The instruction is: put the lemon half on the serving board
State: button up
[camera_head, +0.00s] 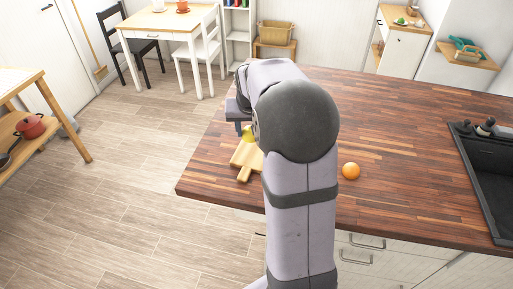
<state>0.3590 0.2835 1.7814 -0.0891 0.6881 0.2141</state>
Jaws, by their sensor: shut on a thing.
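The lemon half (248,133) is yellow and shows just left of my arm, under my gripper. My gripper (246,127) is shut on it, mostly hidden behind my own arm. The serving board (242,161) is light wood with a short handle toward the front. It lies on the counter near its left edge, partly covered by my arm. The lemon half appears over the far part of the board; whether it touches the board I cannot tell.
An orange (351,171) sits on the dark wooden counter (400,130) right of my arm. A black sink (485,165) is at the far right. The counter's left and front edges are close to the board. The counter between orange and sink is clear.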

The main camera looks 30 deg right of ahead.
jog(key=p, duration=0.2)
send_over(251, 157)
jog(key=s, duration=0.1)
jog(key=shift+s+a+f, duration=0.1)
jog(key=shift+a+f, duration=0.1)
jog(key=shift+f, duration=1.65)
jog(key=shift+s+a+f, duration=0.1)
jog(key=shift+a+f, duration=0.05)
jog(key=shift+f, duration=1.7)
jog(key=shift+f+p, duration=0.3)
jog(key=shift+f, duration=1)
jog(key=shift+f, duration=0.2)
jog(key=o, duration=1)
jog(key=shift+c, duration=0.2)
jog(key=shift+r, duration=0.1)
